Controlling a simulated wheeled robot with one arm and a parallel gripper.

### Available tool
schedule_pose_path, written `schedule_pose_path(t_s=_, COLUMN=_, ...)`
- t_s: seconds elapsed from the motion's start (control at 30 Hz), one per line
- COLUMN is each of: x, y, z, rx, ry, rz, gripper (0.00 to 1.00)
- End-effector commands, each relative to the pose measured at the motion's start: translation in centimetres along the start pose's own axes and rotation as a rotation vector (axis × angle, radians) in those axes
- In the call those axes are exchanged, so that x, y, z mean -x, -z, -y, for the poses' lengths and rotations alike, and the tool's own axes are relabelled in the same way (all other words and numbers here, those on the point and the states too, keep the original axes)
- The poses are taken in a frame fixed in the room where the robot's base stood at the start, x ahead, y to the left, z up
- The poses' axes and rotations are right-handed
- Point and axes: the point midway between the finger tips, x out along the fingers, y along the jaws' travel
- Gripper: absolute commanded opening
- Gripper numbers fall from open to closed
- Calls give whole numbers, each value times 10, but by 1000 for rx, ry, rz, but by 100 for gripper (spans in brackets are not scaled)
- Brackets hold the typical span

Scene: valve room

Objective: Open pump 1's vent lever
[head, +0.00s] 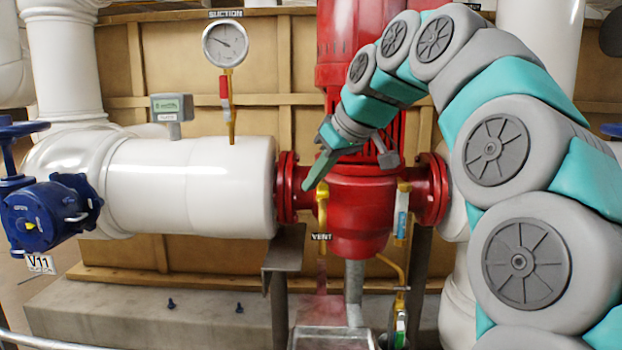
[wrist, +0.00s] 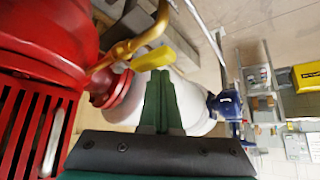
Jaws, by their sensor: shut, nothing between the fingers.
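The red pump (head: 362,205) stands in the middle of the head view; I see no pump number on it. A vent lever with a yellow handle (head: 322,207) hangs on its left front, above a VENT label (head: 320,237). The handle points up and down in the picture. In the wrist view, the yellow handle (wrist: 154,59) sits on a brass pipe just beyond the fingertips. My gripper (head: 309,185) is shut and empty, its tips close to the upper end of the handle. I cannot tell whether they touch. The shut green fingers also show in the wrist view (wrist: 160,78).
A suction gauge (head: 226,43) and a grey sensor box (head: 171,107) stand over the white pipe (head: 200,185). A blue valve V11 (head: 45,215) is at the left. A second valve handle (head: 402,212) hangs right of the vent. A metal tray (head: 332,340) sits below.

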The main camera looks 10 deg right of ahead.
Motion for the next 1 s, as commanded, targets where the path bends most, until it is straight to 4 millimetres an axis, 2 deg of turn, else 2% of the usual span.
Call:
schedule_pose_path(t_s=0.5, x=5, y=-8, z=-7, rx=-5, ry=-5, rz=7, gripper=0)
schedule_pose_path(t_s=1.0, x=3, y=-7, z=-5, rx=-7, ry=-4, rz=9, gripper=0)
